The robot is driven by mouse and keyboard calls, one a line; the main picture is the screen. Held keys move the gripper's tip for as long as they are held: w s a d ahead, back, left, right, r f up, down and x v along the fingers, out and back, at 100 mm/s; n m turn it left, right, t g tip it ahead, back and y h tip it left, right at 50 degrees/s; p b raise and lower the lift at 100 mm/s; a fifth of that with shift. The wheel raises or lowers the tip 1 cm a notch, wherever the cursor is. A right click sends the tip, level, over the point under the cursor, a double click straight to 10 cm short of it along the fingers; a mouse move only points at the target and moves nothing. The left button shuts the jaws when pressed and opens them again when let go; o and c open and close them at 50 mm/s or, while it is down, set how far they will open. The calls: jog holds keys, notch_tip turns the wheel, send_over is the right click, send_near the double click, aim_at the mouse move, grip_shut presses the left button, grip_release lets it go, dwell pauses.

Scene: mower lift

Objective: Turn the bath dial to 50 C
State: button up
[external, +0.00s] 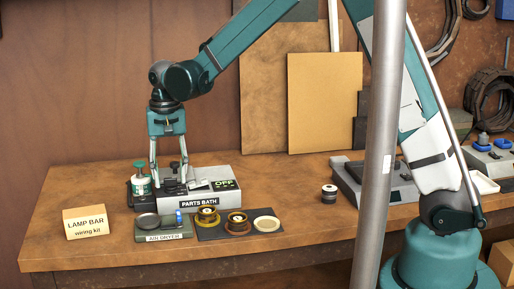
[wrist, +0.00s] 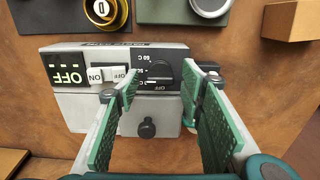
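The parts bath (external: 205,186) is a light grey box with a PARTS BATH label, and its display (external: 225,184) reads OFF. In the wrist view the bath's front appears turned around, with the display (wrist: 65,72) also reading OFF. The black bath dial (wrist: 160,73) sits on a dark panel with temperature marks, 60 C among them, and an OFF mark. I cannot tell exactly where its pointer stands. My gripper (external: 169,182) points down over the bath. Its green-padded fingers (wrist: 168,82) are open, one on each side of the dial, with nothing between them; contact is not visible.
A white ON/OFF rocker (wrist: 104,75) lies beside the dial, close to one finger. A black knob (wrist: 147,128) is between the fingers nearer the wrist.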

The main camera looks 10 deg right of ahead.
aim_at(171, 178)
jog(key=shift+r, duration=0.1)
notch_tip(171, 178, up, 12)
dwell(0.7)
dwell(0.4)
